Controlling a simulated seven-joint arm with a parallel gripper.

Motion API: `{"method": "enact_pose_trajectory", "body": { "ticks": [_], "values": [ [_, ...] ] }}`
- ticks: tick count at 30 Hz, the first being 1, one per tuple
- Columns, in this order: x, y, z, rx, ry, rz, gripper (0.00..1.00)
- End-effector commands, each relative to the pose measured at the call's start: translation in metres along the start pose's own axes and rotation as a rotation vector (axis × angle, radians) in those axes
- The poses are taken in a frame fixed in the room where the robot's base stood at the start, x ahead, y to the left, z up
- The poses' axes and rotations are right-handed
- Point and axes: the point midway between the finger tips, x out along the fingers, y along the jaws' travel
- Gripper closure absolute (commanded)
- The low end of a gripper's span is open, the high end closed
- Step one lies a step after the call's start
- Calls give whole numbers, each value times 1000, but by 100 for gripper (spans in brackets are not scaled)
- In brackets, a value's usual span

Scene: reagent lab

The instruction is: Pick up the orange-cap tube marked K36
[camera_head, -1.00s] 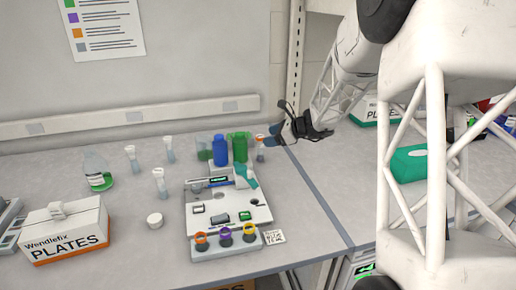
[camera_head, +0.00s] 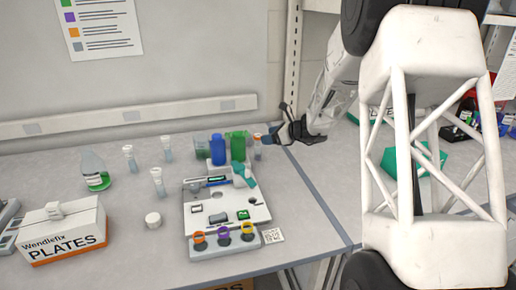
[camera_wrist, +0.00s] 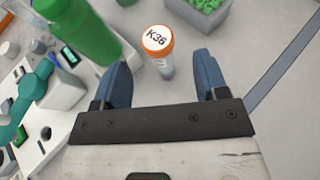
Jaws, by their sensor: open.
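The orange-cap tube marked K36 (camera_wrist: 158,42) stands upright on the bench in the wrist view, its white cap top showing the label. In the head view the tube (camera_head: 257,146) is a small shape with an orange top, just left of my gripper and right of the green bottle. My gripper (camera_wrist: 160,70) is open, with one blue finger to each side of the tube's lower part in the wrist view. The tube appears between or just beyond the fingertips, and I cannot tell which. No contact shows. In the head view my gripper (camera_head: 272,137) is partly hidden by its own wrist.
A green bottle (camera_wrist: 75,30) stands close left of the tube, with a blue bottle (camera_head: 218,150) beyond it. A white device (camera_head: 228,212) holds tubes with orange and purple rings along its front. A grey bin (camera_wrist: 200,18) of green pieces lies beyond the tube. Bench right of the tube is clear.

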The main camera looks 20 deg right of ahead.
Motion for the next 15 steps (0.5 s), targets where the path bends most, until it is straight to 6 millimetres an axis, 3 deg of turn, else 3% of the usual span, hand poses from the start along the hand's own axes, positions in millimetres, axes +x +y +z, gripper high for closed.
{"method": "enact_pose_trajectory", "body": {
  "ticks": [15],
  "values": [
    [9, 1, 0, 0, -1, 1, 33]
  ]
}}
